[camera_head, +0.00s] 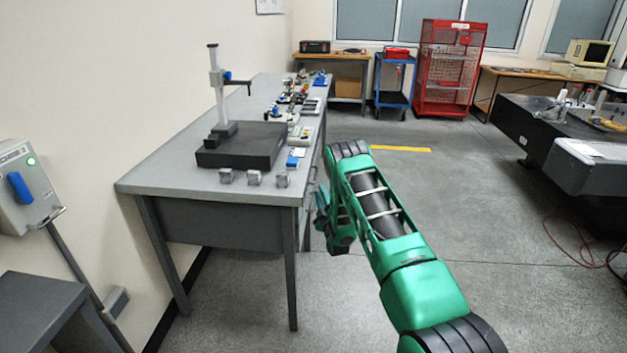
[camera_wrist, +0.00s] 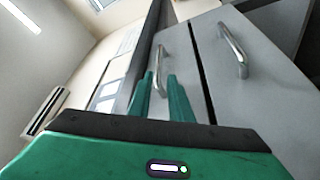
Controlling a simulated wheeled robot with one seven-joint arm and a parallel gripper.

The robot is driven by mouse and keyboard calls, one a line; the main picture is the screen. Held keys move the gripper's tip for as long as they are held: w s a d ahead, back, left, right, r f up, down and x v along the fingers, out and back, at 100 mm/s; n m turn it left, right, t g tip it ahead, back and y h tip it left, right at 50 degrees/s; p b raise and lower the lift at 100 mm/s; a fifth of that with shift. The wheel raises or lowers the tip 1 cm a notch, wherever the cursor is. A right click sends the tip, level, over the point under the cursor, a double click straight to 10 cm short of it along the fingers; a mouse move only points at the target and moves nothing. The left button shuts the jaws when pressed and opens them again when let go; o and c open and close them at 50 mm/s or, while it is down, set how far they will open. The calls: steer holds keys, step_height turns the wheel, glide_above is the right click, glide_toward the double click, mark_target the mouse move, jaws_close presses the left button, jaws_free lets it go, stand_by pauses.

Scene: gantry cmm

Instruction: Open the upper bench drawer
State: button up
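The grey bench (camera_head: 200,182) stands left of centre in the head view, its drawer fronts mostly hidden on its right side. My gripper (camera_head: 320,205) is beside that side, partly hidden by my arm. In the wrist view the scene is tilted. The upper bench drawer (camera_wrist: 184,45) is the grey panel next to the dark bench-top edge and looks shut. Its metal bar handle (camera_wrist: 161,68) appears between the two green fingers of my gripper (camera_wrist: 162,78). The fingers are apart; I cannot tell whether they touch the handle.
The lower drawer (camera_wrist: 262,75) has its own bar handle (camera_wrist: 233,50), right of the upper one in the wrist view. A dark plate with a height gauge (camera_head: 240,145) and small metal blocks (camera_head: 254,178) sit on the bench. Open floor (camera_head: 470,190) lies to the right.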

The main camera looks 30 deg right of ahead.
mark_target(315, 175)
steer(key=x, duration=1)
steer(key=shift+w+r, duration=0.1)
steer(key=shift+w, duration=0.05)
steer(key=shift+c, duration=0.4)
jaws_close()
